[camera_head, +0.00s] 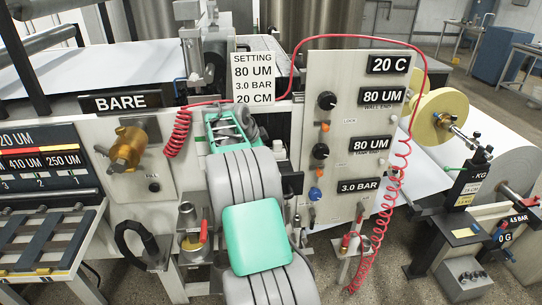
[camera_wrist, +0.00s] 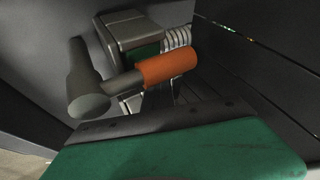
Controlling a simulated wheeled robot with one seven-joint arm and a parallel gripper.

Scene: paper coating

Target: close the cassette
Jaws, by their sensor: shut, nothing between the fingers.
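In the wrist view, an orange grip (camera_wrist: 169,67) on a grey lever (camera_wrist: 88,95) with a thick rounded end crosses the middle. Behind it is a grey block (camera_wrist: 135,30) with a green face and a ribbed light cylinder (camera_wrist: 178,37). I cannot tell for certain which of these parts belong to the cassette. My gripper (camera_wrist: 158,104) is shut and empty, just below the orange grip; its green housing fills the bottom and its fingertips are mostly hidden. In the head view, my arm reaches up to the machine front and covers the spot where my gripper works.
A grey panel (camera_head: 338,140) with knobs and displays stands right of my arm, with a coiled red hose (camera_head: 385,215) before it. A brass fitting (camera_head: 127,148) projects on the left. A setting sign (camera_head: 252,77) stands above. Dark walls close in at the wrist view's right.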

